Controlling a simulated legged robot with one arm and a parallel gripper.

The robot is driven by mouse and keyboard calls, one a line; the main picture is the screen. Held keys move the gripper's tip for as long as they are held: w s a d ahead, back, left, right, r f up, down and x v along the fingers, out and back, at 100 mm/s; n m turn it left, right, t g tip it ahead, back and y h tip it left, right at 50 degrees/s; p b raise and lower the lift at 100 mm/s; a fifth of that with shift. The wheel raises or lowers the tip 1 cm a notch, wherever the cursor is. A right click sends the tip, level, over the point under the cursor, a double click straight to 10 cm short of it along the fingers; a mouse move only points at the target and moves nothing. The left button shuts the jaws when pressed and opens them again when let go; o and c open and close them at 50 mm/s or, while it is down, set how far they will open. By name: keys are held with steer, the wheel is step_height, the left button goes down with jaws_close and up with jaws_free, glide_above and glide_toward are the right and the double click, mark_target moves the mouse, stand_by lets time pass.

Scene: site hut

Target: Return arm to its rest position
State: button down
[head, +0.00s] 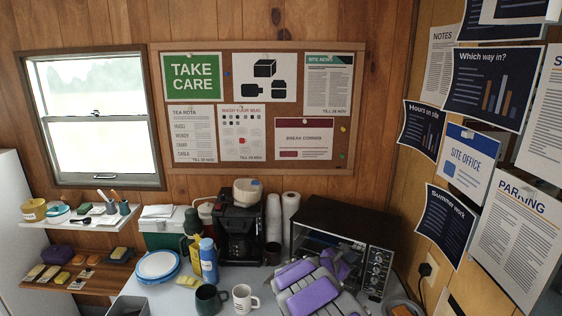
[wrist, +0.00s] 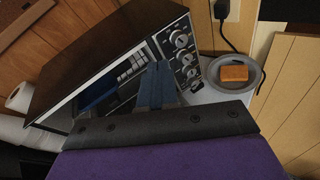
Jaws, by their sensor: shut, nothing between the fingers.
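In the wrist view my gripper (wrist: 156,84) shows as narrow dark blue fingers, close together and empty, over the oven's front (wrist: 130,75). The purple and grey part of my arm fills the bottom of that view. I cannot tell whether the gripper touches the oven.
A coffee maker (head: 239,230), paper rolls (head: 290,212), a blue bottle (head: 208,261), a dark mug (head: 211,300) and a white mug (head: 242,299) stand left of my arm. An orange block (wrist: 234,73) lies on a grey plate (wrist: 252,83) right of the oven. Papers hang on the right wall.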

steer(key=s+d+r+m+g+h, duration=0.2)
steer(key=s+d+r+m+g, duration=0.2)
steer(key=s+d+r+m, duration=0.5)
steer(key=s+d+r+m+g+y, duration=0.1)
steer(key=s+r+m+g+y, duration=0.15)
steer(key=s, duration=0.85)
steer(key=s+d+r+m+g+y, duration=0.1)
steer(key=s+d+m+g, duration=0.2)
steer(key=s, duration=0.8)
steer(key=s+a+f+m+g+y, duration=0.1)
steer(key=s+a+m+y, duration=0.3)
steer(key=s+a, duration=0.6)
steer(key=s+a+f+m+g+y, duration=0.1)
steer(key=s+a+f+m+y, duration=0.2)
steer(key=s+a, duration=0.8)
steer(key=s+m+y, duration=0.2)
steer(key=s+y, duration=0.1)
steer(key=s, duration=0.3)
steer(key=shift+s, duration=0.2)
steer(key=c, duration=1.8)
jaws_free()
steer(key=shift+d, duration=0.1)
